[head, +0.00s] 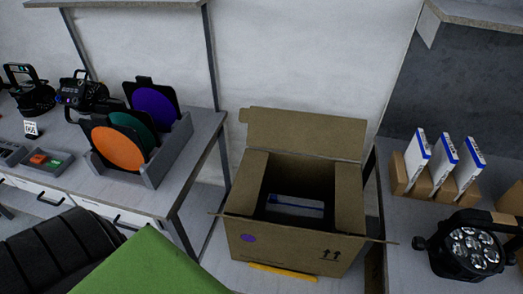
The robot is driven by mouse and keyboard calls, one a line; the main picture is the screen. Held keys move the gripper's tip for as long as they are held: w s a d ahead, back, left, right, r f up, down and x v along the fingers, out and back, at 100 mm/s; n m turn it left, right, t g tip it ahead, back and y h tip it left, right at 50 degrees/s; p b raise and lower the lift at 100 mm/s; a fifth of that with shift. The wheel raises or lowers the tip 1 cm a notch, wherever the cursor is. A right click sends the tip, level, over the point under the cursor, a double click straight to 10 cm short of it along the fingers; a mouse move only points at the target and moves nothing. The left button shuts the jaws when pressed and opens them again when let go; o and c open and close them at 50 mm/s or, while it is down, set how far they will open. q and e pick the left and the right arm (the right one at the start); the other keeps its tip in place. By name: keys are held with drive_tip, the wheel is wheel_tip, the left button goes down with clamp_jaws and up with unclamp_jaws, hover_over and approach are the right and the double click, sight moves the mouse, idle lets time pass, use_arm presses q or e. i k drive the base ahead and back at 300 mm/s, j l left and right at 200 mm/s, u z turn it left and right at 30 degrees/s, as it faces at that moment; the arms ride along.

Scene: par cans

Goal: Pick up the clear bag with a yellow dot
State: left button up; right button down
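I cannot make out a clear bag with a yellow dot in the head view. A small grey tray (62,167) on the left bench holds a small red item (39,159) and a small green item (54,163); both are too small to tell whether they are bags. Another grey tray (8,152), cut by the left edge, has contents I cannot make out. Neither of my grippers can be seen.
An open cardboard box (290,240) with a purple dot stands between the benches, a white-and-blue item (295,204) inside. Orange (117,149), green and purple discs stand in a grey rack. A stage light (466,247) sits right. A green surface (150,265) fills the lower left.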

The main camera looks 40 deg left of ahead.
sight(302, 212)
drive_tip(key=u, duration=0.75)
